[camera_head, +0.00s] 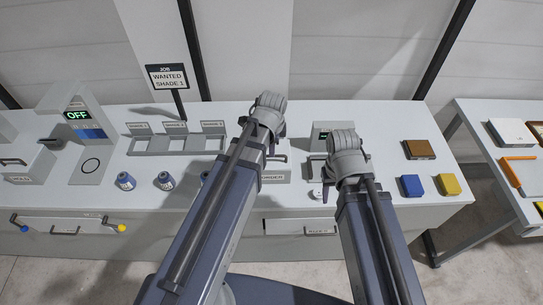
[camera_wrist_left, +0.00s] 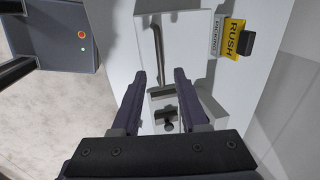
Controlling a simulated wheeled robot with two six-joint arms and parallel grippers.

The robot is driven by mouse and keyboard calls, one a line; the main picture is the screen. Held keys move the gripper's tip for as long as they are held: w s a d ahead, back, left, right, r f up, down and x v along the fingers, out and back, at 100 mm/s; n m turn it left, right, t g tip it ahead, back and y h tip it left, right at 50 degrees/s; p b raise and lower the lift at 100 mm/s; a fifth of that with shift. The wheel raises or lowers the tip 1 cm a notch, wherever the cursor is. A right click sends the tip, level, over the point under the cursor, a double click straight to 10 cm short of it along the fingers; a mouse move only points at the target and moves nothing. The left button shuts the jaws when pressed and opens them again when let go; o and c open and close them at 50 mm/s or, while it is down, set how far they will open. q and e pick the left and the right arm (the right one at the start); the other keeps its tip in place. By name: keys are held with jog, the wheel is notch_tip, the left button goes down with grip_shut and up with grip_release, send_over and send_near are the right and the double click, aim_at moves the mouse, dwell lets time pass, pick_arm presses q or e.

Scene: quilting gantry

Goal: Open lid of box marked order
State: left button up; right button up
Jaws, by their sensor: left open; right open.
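The box marked order (camera_head: 275,177) stands on the white bench in the head view, partly hidden by my left arm. Its front label and a dark bar handle show, and its lid looks shut. My left gripper (camera_head: 268,112) reaches above and behind the box; its fingers are hard to make out there. In the left wrist view its two fingers (camera_wrist_left: 159,76) are apart and empty, over a white block-like surface with a bar; I cannot tell if this is the order box. My right gripper (camera_head: 343,158) is open, above the bench right of the box.
A sign reading wanted shade 1 (camera_head: 168,77) stands behind shade bins (camera_head: 176,142). Dark jars (camera_head: 125,181) sit front left. Brown (camera_head: 419,149), blue (camera_head: 412,185) and yellow (camera_head: 448,184) blocks lie right. Rush sign (camera_wrist_left: 235,40) shows in the wrist view.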

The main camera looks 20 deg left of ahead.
pick_arm(q)
jog(key=f+b, duration=0.2)
jog(key=w+f+b, duration=0.1)
jog(key=f+b, duration=0.1)
jog(key=f, duration=0.1)
jog(key=shift+a, duration=0.1)
jog(key=shift+c, duration=0.4)
grip_shut()
dwell(0.9)
